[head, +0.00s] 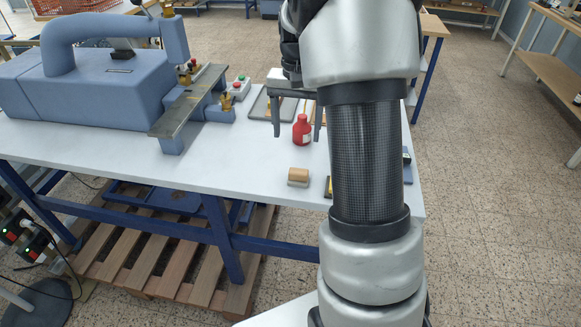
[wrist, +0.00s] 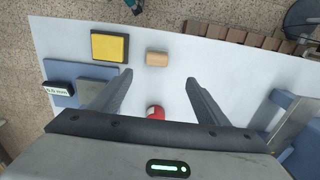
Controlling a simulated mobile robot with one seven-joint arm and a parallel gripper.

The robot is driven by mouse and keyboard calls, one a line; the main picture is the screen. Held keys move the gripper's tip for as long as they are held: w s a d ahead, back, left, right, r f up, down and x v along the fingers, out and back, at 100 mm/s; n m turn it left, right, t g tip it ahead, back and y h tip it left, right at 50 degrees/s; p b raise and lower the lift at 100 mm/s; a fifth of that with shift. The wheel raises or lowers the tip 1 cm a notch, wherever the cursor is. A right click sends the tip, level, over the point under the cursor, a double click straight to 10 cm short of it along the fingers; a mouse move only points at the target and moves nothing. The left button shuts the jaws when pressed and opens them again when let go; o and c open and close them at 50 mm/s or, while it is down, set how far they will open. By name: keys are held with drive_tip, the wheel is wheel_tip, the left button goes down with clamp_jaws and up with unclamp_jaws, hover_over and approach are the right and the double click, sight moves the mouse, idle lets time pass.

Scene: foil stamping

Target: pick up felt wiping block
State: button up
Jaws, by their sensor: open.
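The felt wiping block (head: 299,176) sits near the front edge of the white table, with a wooden top over a pale base. In the wrist view it shows as a tan block (wrist: 157,58) just beyond my fingertips, roughly centred between them. My gripper (head: 297,136) is open and empty, pointing down above the table and farther back than the block. It also shows in the wrist view (wrist: 158,77), with its two fingers spread wide. Nothing hides the block in either view.
A red bottle (head: 302,131) stands behind the block and shows between my fingers in the wrist view (wrist: 155,111). A yellow-topped pad (wrist: 109,46) lies beside the block. The blue stamping press (head: 95,90) fills the table's left. White table (head: 220,160) is bare left of the block.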

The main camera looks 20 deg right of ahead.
approach(298, 171)
drive_tip(key=f, duration=0.5)
drive_tip(key=shift+w+a+f, duration=0.1)
drive_tip(key=shift+a+f, duration=0.05)
drive_tip(key=shift+a, duration=0.1)
drive_tip(key=shift+d+f, duration=0.2)
drive_tip(key=shift+f, duration=1.15)
drive_tip(key=shift+d+f, duration=0.15)
drive_tip(key=shift+f, duration=1.15)
drive_tip(key=c, duration=1.1)
wheel_tip(298, 171, up, 10)
drive_tip(key=shift+r, duration=0.1)
drive_tip(key=shift+c, duration=0.2)
drive_tip(key=o, duration=0.5)
drive_tip(key=c, duration=0.4)
